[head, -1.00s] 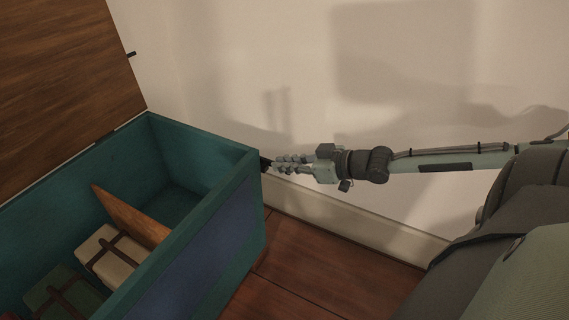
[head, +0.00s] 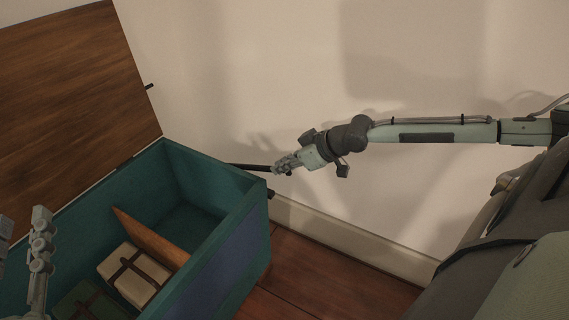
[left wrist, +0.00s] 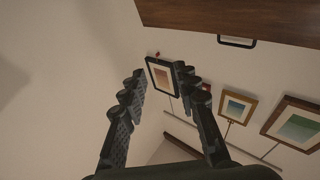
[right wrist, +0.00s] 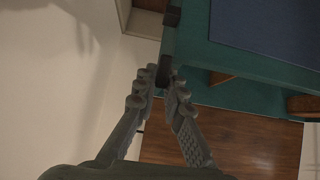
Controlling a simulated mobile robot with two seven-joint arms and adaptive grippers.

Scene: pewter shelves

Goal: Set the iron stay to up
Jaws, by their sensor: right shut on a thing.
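The iron stay (head: 248,167) is a thin dark rod, lying nearly level above the right end of the teal chest (head: 255,205). My right gripper (head: 284,164) is shut on the stay's right end, just outside the chest. The right wrist view shows a dark piece (right wrist: 165,76) between the fingertips, partly hidden. The wooden lid (head: 75,95) stands open, with a small dark peg (head: 149,86) on its right edge. My left gripper (head: 40,228) is at the lower left over the chest; the left wrist view shows its fingers (left wrist: 160,72) apart and empty.
In the chest are a wooden divider (head: 150,238) and a strapped cream parcel (head: 133,272). A dark fitting (head: 270,194) sits on the chest's right side. The wall (head: 270,60) is close behind my right arm. Framed pictures (left wrist: 237,107) hang in the left wrist view.

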